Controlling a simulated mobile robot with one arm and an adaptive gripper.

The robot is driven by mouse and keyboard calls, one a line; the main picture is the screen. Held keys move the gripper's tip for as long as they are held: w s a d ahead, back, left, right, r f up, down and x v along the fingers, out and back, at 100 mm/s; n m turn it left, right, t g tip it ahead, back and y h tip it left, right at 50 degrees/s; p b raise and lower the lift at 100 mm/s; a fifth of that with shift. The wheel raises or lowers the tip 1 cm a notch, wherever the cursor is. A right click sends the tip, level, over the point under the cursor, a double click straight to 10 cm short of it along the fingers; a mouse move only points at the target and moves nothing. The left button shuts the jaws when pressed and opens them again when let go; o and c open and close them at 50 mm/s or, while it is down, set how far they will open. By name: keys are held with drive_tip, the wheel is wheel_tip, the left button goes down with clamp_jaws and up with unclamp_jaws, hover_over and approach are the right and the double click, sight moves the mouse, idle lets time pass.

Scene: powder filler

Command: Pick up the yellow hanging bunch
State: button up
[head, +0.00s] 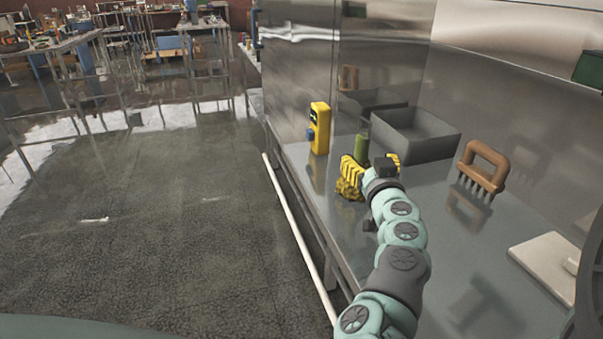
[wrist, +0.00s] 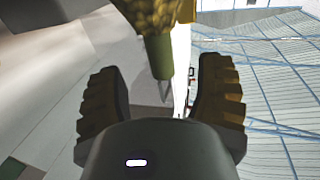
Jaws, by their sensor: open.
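The yellow bunch (head: 348,190) is a lumpy yellow mass low beside my gripper (head: 373,163) in the head view, partly hidden by a ribbed yellow finger. A green stem-like part (head: 361,148) rises above it, behind that finger. In the wrist view the speckled yellow bunch (wrist: 160,12) shows at the top edge, cut off by the frame. Its green neck (wrist: 158,55) and thin dark tip lie in the gap between the two ribbed fingers of my gripper (wrist: 160,75). The fingers are apart, with a visible gap on each side of the neck. I see no contact.
On the metal bench (head: 420,240) stand a yellow device (head: 319,128), a grey open bin (head: 415,135) and a brown-handled rake-like tool (head: 483,170). A white board (head: 550,262) lies at the right. Steel walls close the back. Open floor (head: 150,230) lies left.

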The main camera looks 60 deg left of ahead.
sight(364, 153)
drive_tip(key=shift+p+x, duration=0.3)
drive_tip(key=shift+x, duration=2.65)
drive_tip(key=shift+o, duration=0.3)
clamp_jaws()
